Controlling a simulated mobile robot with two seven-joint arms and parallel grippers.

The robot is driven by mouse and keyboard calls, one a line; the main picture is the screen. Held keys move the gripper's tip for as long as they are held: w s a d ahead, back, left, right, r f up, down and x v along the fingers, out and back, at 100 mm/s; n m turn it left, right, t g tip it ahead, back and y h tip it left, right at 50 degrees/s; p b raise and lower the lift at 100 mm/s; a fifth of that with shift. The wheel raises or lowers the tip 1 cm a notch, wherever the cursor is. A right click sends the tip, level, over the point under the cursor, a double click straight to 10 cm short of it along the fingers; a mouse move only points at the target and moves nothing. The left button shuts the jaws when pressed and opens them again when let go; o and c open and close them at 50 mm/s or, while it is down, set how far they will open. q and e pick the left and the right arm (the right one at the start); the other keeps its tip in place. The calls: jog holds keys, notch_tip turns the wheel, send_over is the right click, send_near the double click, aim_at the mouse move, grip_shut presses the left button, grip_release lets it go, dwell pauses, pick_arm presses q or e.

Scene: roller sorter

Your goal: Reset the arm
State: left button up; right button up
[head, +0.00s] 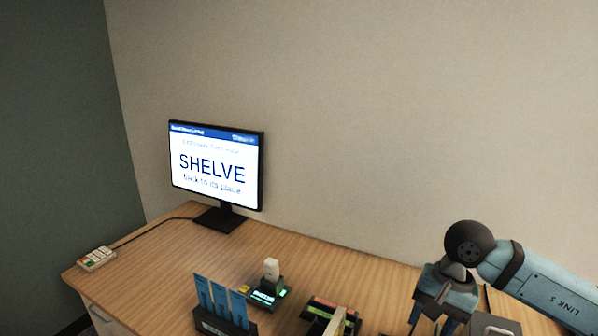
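My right arm comes in from the right, and its blue-grey gripper (436,314) points down over the right part of the wooden desk (150,270). The lower end of the gripper is cut off by the bottom edge, so I cannot tell whether its fingers are open or shut. I see nothing clearly held in it. My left gripper and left arm are not in view.
A monitor (215,165) reading "SHELVE back to its place" stands at the back. A keypad (97,259) lies far left. A rack with blue cards (221,303), a lit device (267,292) and a dark tray (322,309) stand in front. The desk's left part is mostly clear.

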jog(key=s+a+r+m+y+p, duration=0.2)
jog(key=s+a+m+y, duration=0.1)
jog(key=a+m+y, duration=0.55)
jog(key=s+a+r+m+y+p, duration=0.2)
jog(key=s+a+m+y, duration=0.2)
jog(key=a+m+y, duration=0.5)
jog(key=w+d+f+m+t+h+p, duration=0.1)
jog(key=d+f+m+t+h+p, duration=0.25)
jog(key=m+t, duration=0.8)
jog(key=w+d+f+m+t+h, duration=0.15)
jog(key=f+m+t+h, duration=0.35)
jog(key=m, duration=1.2)
jog(key=s+d+f+m+g+h+p, duration=0.1)
jog(key=s+d+f+m+g+h, duration=0.1)
jog(key=s+f+m+h, duration=0.2)
jog(key=s+d+f+m+g+h, duration=0.3)
jog(key=s+f+m, duration=0.5)
jog(key=f+m, duration=0.3)
jog(key=shift+s+d+f+m+h+p, duration=0.15)
jog(key=shift+s+d+m+h+p, duration=0.2)
jog(key=shift+h, duration=0.45)
